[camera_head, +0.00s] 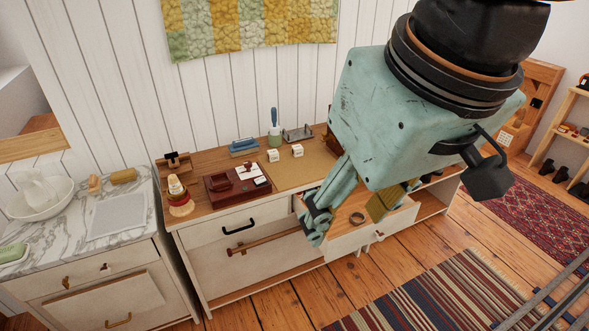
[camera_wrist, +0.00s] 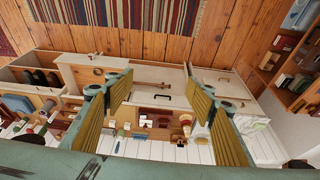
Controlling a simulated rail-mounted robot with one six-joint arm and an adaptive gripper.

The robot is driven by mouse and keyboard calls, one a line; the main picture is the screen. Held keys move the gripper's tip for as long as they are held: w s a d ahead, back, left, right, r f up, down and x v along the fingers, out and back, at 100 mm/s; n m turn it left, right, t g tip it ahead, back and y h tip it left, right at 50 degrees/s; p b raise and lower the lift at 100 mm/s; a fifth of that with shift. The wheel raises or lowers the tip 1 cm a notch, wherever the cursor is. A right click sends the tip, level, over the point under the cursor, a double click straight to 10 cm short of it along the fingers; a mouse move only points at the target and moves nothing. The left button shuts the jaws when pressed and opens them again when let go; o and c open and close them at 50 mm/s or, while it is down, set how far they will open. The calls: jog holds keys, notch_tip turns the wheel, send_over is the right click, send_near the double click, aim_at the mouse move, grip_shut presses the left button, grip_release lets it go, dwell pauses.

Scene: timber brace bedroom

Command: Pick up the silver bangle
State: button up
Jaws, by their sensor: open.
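A small ring-shaped bangle (camera_head: 357,218) lies in the open drawer (camera_head: 385,223) of the white dresser. It looks dark and brownish from here, so I cannot confirm a silver colour. My gripper (camera_head: 346,214) is open and empty, pointing down in front of the dresser; in the head view its fingers show on either side of the bangle. In the wrist view my open fingers (camera_wrist: 158,92) frame the dresser front and its top. There the drawer (camera_wrist: 80,78) is at the left, outside the gap between the fingers, and a small ring (camera_wrist: 97,72) shows in it.
The dresser top (camera_head: 310,172) holds a red-brown tray (camera_head: 237,185), two white cubes, a blue-handled brush in a pot and a metal rack. A marble-topped cabinet (camera_head: 118,200) stands left. A striped rug (camera_head: 440,295) lies on the open floor in front.

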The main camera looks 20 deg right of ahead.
jog(key=shift+w, duration=0.15)
jog(key=w+d+m+g, duration=0.1)
jog(key=w+d+m, duration=0.15)
jog(key=w, duration=0.55)
jog(key=w+d+m, duration=0.2)
jog(key=w+d, duration=0.1)
jog(key=w, duration=0.6)
jog(key=w+d+f+m+g, duration=0.1)
jog(key=w+d+f+m, duration=0.1)
jog(key=w+d+f, duration=0.5)
jog(key=w+d+f+m, duration=0.3)
jog(key=w+d+f, duration=0.15)
jog(key=w, duration=0.55)
jog(key=w+d+f+m+g+b, duration=0.1)
jog(key=w+d+f+m, duration=0.1)
jog(key=w+d+f, duration=0.45)
jog(key=w+d+f+m, duration=0.2)
jog(key=w+d+f, duration=0.1)
jog(key=d+f, duration=0.5)
jog(key=d+f+m, duration=0.1)
jog(key=d+f, duration=0.2)
jog(key=f, duration=0.4)
jog(key=w+d+f+m, duration=0.1)
jog(key=d+f, duration=0.3)
jog(key=f, duration=0.3)
jog(key=d+f+m+g, duration=0.1)
jog(key=d+f, duration=0.3)
jog(key=f, duration=0.4)
jog(key=shift+w+d, duration=0.25)
jog(key=shift+w, duration=0.1)
